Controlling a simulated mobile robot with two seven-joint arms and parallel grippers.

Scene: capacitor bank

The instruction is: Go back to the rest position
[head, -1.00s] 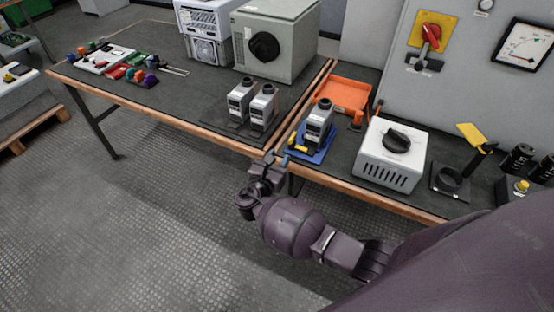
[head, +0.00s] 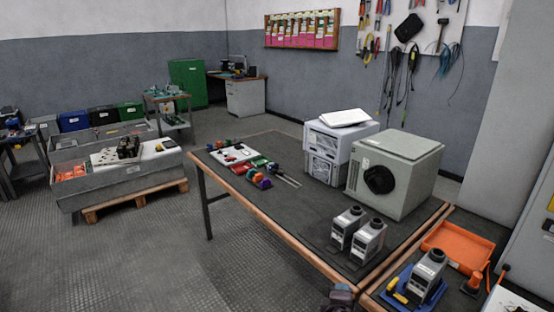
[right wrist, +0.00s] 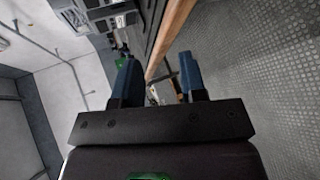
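My right gripper (right wrist: 160,80) shows in the right wrist view with its two blue fingers apart and nothing between them. The wooden edge of a bench (right wrist: 172,40) runs past beyond the fingers. In the head view only a small dark part of my arm shows at the bottom edge, below the bench front; its fingers are out of view there. My left gripper is not in any view.
Two grey capacitors (head: 368,241) stand on the dark bench (head: 290,222). Another grey unit (head: 428,272) sits on a blue base beside an orange tray (head: 458,243). A grey-green box (head: 395,172) stands behind.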

